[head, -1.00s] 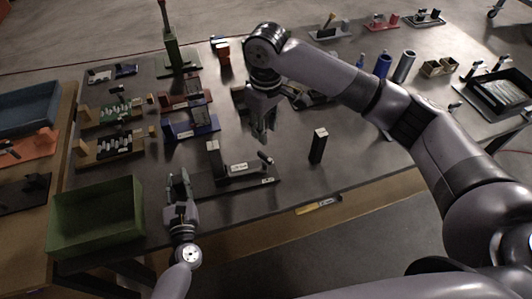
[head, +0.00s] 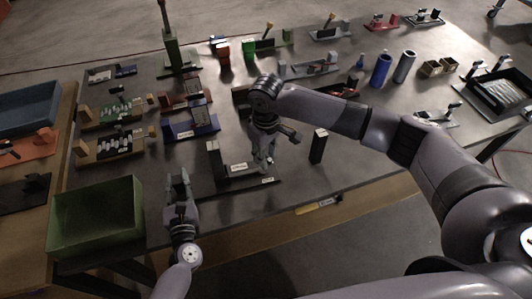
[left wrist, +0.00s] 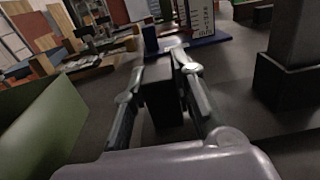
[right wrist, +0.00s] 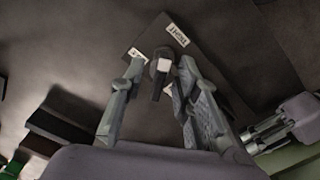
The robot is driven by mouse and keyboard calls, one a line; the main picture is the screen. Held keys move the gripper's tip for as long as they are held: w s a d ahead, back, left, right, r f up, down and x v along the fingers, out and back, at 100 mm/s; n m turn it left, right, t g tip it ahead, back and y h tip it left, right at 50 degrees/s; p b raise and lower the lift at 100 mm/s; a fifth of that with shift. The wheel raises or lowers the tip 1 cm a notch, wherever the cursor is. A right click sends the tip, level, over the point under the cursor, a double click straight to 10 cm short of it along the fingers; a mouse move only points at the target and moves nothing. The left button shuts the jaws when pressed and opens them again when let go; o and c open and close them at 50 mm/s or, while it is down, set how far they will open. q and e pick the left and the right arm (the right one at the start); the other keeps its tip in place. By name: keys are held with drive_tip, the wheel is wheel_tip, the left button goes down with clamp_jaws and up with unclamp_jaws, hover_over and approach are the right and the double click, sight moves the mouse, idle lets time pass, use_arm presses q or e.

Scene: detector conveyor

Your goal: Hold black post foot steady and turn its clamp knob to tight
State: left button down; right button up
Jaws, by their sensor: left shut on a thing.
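The black post foot (head: 228,186) lies near the table's front edge, with a short upright post (head: 214,158) at its left and white labels on it. My left gripper (head: 178,184) is at its left end; in the left wrist view its fingers (left wrist: 160,72) are closed on a dark block of the foot (left wrist: 163,103). My right gripper (head: 264,166) hangs over the foot's right end. In the right wrist view its fingers (right wrist: 158,66) stand apart on either side of the dark clamp knob (right wrist: 162,68) with its pale top. A "TIGHT" label (right wrist: 177,35) shows beyond the knob.
A green bin (head: 95,220) stands left of my left gripper. A black upright block (head: 318,146) stands right of the foot. A blue holder (head: 190,127) lies behind it. The table's front edge is close in front.

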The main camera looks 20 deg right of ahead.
drive_tip(key=shift+c, duration=0.4)
clamp_jaws()
drive_tip(key=shift+m, duration=0.4)
drive_tip(key=shift+a+m, duration=0.15)
drive_tip(key=shift+m, duration=2.45)
drive_tip(key=shift+o, duration=0.4)
unclamp_jaws()
